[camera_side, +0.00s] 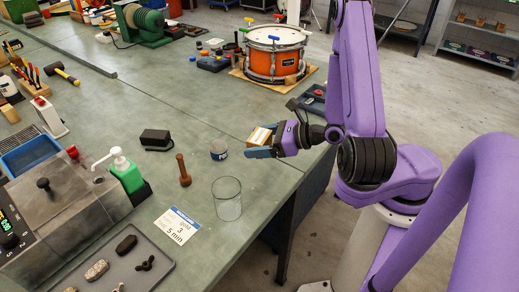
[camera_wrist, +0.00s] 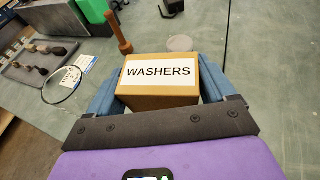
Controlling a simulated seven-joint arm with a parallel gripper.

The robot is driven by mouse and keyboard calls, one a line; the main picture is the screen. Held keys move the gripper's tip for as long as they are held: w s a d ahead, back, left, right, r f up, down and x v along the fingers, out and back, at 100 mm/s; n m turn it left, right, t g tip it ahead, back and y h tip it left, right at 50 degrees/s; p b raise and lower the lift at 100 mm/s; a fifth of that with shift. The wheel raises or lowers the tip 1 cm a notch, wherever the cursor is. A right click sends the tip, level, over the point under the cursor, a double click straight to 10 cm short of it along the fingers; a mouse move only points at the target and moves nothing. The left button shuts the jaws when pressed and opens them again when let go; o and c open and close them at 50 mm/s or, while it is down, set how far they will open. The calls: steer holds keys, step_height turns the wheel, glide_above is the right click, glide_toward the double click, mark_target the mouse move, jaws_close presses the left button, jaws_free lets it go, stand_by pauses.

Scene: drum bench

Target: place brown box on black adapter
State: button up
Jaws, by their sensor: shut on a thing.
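The brown box (camera_wrist: 158,96) is a cardboard carton with a white WASHERS label. My gripper (camera_wrist: 165,92) is shut on it, with a blue finger on either side. In the side view the box (camera_side: 260,136) is in my gripper (camera_side: 262,146) near the bench's right edge, and the fingers hide part of it. I cannot tell exactly how high it is above the bench. The black adapter (camera_side: 155,138), a dark block with a short cord, lies on the bench to the left of my gripper.
A clear glass (camera_side: 228,198) and a printed card (camera_side: 177,226) are nearer. A green pump bottle (camera_side: 128,174) is left. Bench behind the adapter is clear.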

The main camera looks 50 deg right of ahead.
steer(key=shift+r, duration=0.65)
